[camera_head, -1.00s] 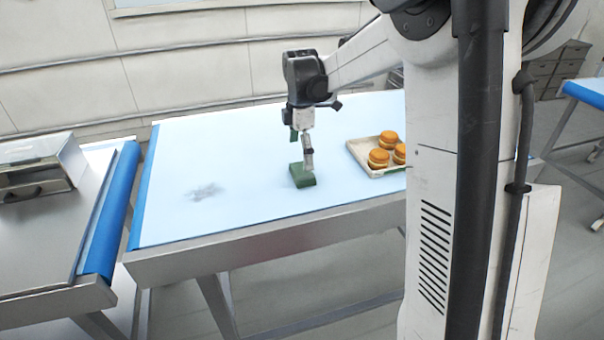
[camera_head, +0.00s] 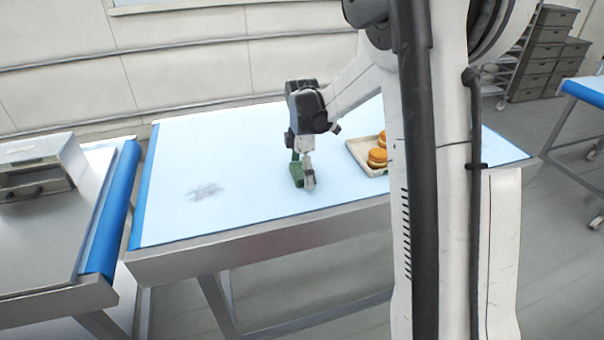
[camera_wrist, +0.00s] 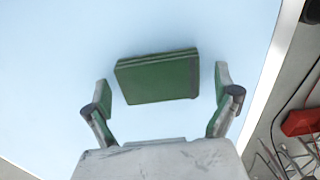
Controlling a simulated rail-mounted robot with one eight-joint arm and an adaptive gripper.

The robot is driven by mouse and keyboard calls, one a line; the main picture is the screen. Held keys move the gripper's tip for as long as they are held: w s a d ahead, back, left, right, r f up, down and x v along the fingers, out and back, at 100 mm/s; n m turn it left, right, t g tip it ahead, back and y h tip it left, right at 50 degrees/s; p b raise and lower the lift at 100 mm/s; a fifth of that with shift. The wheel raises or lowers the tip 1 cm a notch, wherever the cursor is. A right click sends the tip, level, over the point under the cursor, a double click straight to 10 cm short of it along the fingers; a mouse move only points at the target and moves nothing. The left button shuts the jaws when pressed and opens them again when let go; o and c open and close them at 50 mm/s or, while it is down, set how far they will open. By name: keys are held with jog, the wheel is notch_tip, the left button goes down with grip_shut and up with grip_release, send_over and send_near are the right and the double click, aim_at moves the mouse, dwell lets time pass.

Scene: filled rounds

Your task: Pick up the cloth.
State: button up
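The cloth (camera_head: 298,174) is a folded dark green block lying on the light blue table top. In the wrist view the cloth (camera_wrist: 157,78) lies just beyond and between my spread fingertips, with a gap on each side. My gripper (camera_head: 305,172) points down at the cloth in the head view and partly hides it. In the wrist view my gripper (camera_wrist: 161,90) is open, its green-padded fingers apart and empty.
A tray (camera_head: 356,150) with round orange-topped filled pieces (camera_head: 377,157) stands to the right of the cloth, partly hidden by my arm. A grey smudge (camera_head: 204,191) marks the table (camera_head: 240,150) at left. The table around the cloth is otherwise clear.

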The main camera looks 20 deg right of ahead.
aim_at(302, 170)
jog(key=c, duration=1.1)
jog(key=shift+o, duration=0.2)
jog(key=shift+r, duration=0.1)
jog(key=shift+r, duration=0.55)
notch_tip(302, 170, up, 3)
jog(key=shift+f+b, duration=0.1)
jog(key=shift+b, duration=0.2)
jog(key=s+a+r+b, duration=0.1)
jog(key=s+a+r, duration=0.3)
jog(key=a+r, duration=0.3)
jog(key=a, duration=0.3)
jog(key=shift+s+a, duration=0.15)
jog(key=shift+a, duration=0.25)
